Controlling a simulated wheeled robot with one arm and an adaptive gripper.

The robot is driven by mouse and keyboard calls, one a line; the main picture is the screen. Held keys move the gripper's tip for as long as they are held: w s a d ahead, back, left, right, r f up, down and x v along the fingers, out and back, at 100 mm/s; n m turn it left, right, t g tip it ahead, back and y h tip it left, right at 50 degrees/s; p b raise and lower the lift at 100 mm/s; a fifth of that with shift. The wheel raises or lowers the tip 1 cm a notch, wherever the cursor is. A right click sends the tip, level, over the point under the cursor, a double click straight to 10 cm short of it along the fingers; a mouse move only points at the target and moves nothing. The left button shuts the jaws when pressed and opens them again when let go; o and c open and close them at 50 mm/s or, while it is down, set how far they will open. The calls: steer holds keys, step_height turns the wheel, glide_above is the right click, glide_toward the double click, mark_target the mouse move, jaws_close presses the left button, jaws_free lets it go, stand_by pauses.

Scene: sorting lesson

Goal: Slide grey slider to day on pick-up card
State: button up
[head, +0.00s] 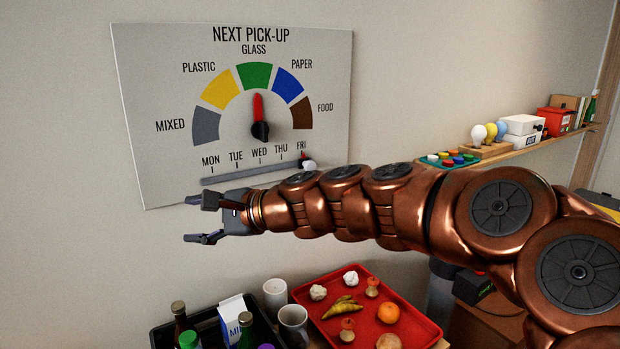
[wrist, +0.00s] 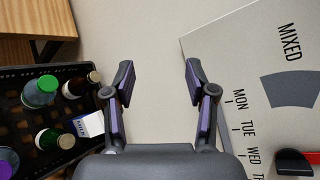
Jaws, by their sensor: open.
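The pick-up card (head: 140,90) is a pale board on the wall, headed NEXT PICK-UP. The grey slider (head: 309,165), a light knob with a small red pointer, sits at the right end of its track (head: 240,175), under FRI. A red dial pointer (head: 258,108) above points up to GLASS. My gripper (head: 193,219) is open and empty, in front of the card's lower left edge, well left of the slider. In the wrist view my gripper (wrist: 158,84) has its fingers apart over bare wall, with the card (wrist: 215,50) to the right; the slider is not visible there.
Below stand a black crate (wrist: 12,115) with bottles and a milk carton (head: 235,310), two mugs (head: 293,325), and a red tray (head: 410,290) with food. A shelf (head: 545,148) with bulbs and boxes is at the right. My arm crosses just below the card's right part.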

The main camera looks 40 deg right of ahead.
steer(key=w+d+r+m+t+h+b, duration=0.1)
steer(key=w+d+m+t+h, duration=0.1)
steer(key=d+m, duration=0.35)
steer(key=w+d+r+m+t+h+b, duration=0.1)
steer(key=w+d+m+t, duration=0.2)
steer(key=d, duration=0.6)
steer(key=m+t+h+b, duration=0.1)
steer(key=m+h, duration=0.6)
steer(key=m, duration=0.4)
glide_toward(312, 166)
steer(key=w, duration=0.3)
steer(key=shift+w+d+f, duration=0.1)
steer(key=shift+w+d, duration=0.05)
steer(key=shift+w, duration=1.8)
steer(key=shift+w+d+f, duration=0.1)
steer(key=shift+w+d, duration=0.1)
steer(key=shift+w, duration=1.75)
jaws_close()
